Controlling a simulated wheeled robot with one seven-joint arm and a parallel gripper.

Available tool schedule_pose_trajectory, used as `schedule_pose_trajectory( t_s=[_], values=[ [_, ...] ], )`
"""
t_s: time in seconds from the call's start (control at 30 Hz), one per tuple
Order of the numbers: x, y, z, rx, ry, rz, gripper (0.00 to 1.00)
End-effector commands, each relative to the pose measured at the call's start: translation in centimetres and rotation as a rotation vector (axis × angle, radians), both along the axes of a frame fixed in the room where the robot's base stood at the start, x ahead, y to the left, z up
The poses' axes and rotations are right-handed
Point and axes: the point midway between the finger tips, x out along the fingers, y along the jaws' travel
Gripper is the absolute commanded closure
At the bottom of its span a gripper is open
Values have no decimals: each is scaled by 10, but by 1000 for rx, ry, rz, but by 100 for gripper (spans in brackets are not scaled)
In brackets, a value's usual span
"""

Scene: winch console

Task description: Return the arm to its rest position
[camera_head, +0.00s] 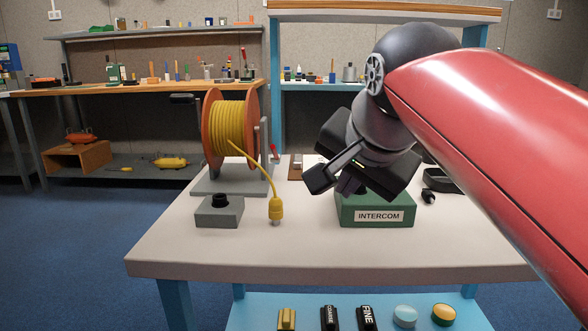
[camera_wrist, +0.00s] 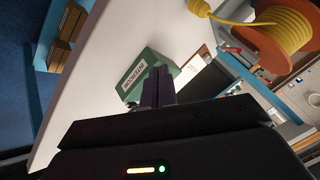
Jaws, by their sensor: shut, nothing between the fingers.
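My red arm (camera_head: 490,130) reaches in from the right in the head view and bends down over the console table. My gripper (camera_head: 350,190) is above and partly in front of the green intercom box (camera_head: 377,216), hiding part of its top. In the wrist view the dark fingers (camera_wrist: 158,86) are together and empty, in front of the intercom box (camera_wrist: 146,72). I cannot tell whether they touch the box. The yellow cable spool (camera_head: 229,128) with orange flanges stands at the left of the table, also seen in the wrist view (camera_wrist: 278,25).
On the pale tabletop (camera_head: 300,255), a grey box with a black knob (camera_head: 219,210) and a yellow plug (camera_head: 276,209) stand left of the intercom. A small black item (camera_head: 428,196) lies right. Several knobs, one labelled FINE (camera_head: 366,317), sit on the blue lower front. The front tabletop is clear.

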Motion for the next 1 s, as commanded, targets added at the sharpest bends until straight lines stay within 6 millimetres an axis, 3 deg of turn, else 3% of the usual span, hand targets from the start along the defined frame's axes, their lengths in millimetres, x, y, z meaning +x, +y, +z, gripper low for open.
schedule_pose_trajectory(
  t_s=[0.17, 0.3, 0.53, 0.7, 1.0],
  values=[
    [-31, -30, -54, -152, 51, 119, 100],
    [-66, -54, -115, -285, 104, 253, 100],
    [-115, -75, -195, -419, 169, 427, 100],
    [-127, -78, -216, -449, 185, 475, 100],
    [-128, -78, -217, -451, 186, 479, 100]
  ],
)
